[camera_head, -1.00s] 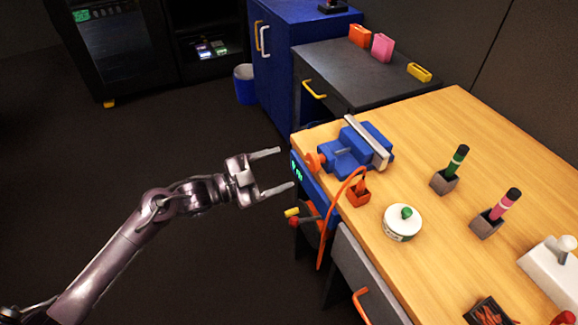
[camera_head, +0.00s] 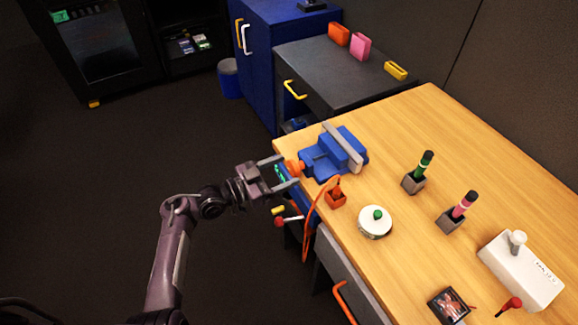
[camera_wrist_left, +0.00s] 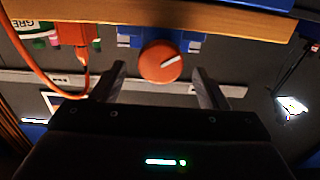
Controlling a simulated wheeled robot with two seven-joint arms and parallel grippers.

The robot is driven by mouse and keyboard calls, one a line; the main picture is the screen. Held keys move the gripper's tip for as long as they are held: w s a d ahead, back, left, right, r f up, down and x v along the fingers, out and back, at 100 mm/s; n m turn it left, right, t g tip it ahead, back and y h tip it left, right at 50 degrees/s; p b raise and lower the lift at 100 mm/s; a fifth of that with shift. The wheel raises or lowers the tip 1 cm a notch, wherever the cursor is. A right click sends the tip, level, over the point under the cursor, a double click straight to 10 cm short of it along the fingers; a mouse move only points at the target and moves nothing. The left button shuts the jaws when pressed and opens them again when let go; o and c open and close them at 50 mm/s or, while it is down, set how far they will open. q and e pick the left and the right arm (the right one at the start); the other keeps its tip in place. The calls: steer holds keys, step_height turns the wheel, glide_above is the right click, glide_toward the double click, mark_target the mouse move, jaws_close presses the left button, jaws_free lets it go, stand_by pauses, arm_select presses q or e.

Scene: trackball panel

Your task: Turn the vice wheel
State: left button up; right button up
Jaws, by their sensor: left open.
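The blue vice (camera_head: 332,156) is mounted at the left edge of the wooden table, with a grey jaw bar across it. Its orange wheel (camera_head: 293,168) faces left, toward my left gripper. In the left wrist view the wheel (camera_wrist_left: 161,62) is a round orange knob with a white mark, lying between and just beyond the fingertips. My left gripper (camera_head: 282,172) is open, its fingers on either side of the wheel in the head view. I cannot tell whether either finger touches it. My right gripper is not in view.
An orange cable (camera_head: 309,215) hangs over the table edge from an orange block (camera_head: 336,197), close to my gripper. Red and yellow knobs (camera_head: 281,221) stick out below. A white round container (camera_head: 375,222) and two pen holders (camera_head: 414,184) stand farther right on the wooden table (camera_head: 430,110).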

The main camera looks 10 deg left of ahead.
arm_select(q)
steer(key=shift+x, duration=1.1)
steer(key=shift+c, duration=0.2)
steer(key=c, duration=0.9)
steer(key=shift+c, duration=0.2)
steer(key=shift+f, duration=0.1)
steer(key=m+b, duration=0.3)
steer(key=shift+s+f, duration=0.1)
steer(key=shift+f, duration=0.05)
steer(key=shift+d+m+b, duration=0.1)
steer(key=shift+m+b, duration=1.25)
steer(key=shift+m, duration=0.65)
